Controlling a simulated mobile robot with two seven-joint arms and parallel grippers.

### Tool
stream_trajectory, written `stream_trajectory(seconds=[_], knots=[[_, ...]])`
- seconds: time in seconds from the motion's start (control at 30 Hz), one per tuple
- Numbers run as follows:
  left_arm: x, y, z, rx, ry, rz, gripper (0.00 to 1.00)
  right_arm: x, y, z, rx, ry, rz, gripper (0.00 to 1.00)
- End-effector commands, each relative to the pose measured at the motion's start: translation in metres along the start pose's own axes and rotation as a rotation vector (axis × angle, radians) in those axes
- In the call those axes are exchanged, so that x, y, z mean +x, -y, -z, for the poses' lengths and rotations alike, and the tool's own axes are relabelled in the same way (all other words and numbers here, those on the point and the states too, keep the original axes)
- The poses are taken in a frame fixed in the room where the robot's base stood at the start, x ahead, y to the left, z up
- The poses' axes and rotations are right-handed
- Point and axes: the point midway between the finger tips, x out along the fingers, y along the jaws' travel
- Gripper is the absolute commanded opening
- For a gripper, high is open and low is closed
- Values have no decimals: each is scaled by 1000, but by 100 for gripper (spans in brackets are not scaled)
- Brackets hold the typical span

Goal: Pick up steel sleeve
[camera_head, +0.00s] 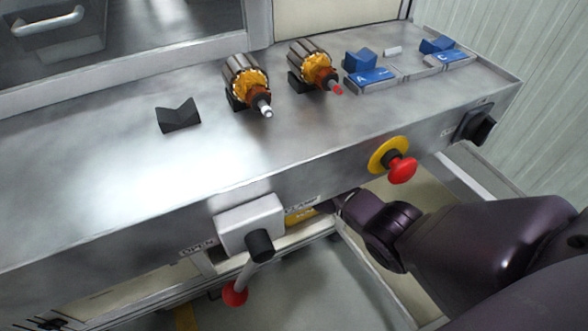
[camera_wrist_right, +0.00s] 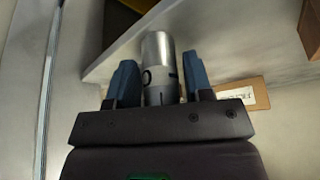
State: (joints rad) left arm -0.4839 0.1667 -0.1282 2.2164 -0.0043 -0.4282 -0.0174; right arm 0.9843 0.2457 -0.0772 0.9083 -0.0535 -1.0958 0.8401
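A shiny steel sleeve (camera_wrist_right: 158,50) with a dull grey lower part (camera_wrist_right: 163,90) shows in the right wrist view. My right gripper (camera_wrist_right: 160,75) has its two blue fingers on either side of the grey part, and the bright end reaches past the fingertips. A thin gap seems to show at the right finger, and I cannot tell whether either finger presses on it. In the head view my right arm reaches under the bench front, which hides the gripper and the sleeve. My left gripper is in neither view.
The steel bench (camera_head: 110,185) carries two copper-wound armatures (camera_head: 246,82) (camera_head: 313,65), a bare black cradle (camera_head: 178,115) and blue blocks (camera_head: 362,62). A red stop button (camera_head: 402,170) and a clamp lever (camera_head: 258,248) stick out in front. A pale panel edge (camera_wrist_right: 120,50) runs close by the sleeve.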

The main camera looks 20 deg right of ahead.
Motion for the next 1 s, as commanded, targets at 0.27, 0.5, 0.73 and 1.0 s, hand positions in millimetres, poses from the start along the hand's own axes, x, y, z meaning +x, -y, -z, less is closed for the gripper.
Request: stream_trajectory(seconds=[0.27, 0.5, 0.73, 1.0], knots=[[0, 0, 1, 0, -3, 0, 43, 0, 0, 1, 0, -1, 0, 62], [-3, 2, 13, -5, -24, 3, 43, -14, 1, 4, 1, -6, 3, 62], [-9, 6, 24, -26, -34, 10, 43, -59, 3, 9, 4, -14, 9, 62], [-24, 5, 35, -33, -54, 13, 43, -99, 2, 6, 3, -9, 5, 62]])
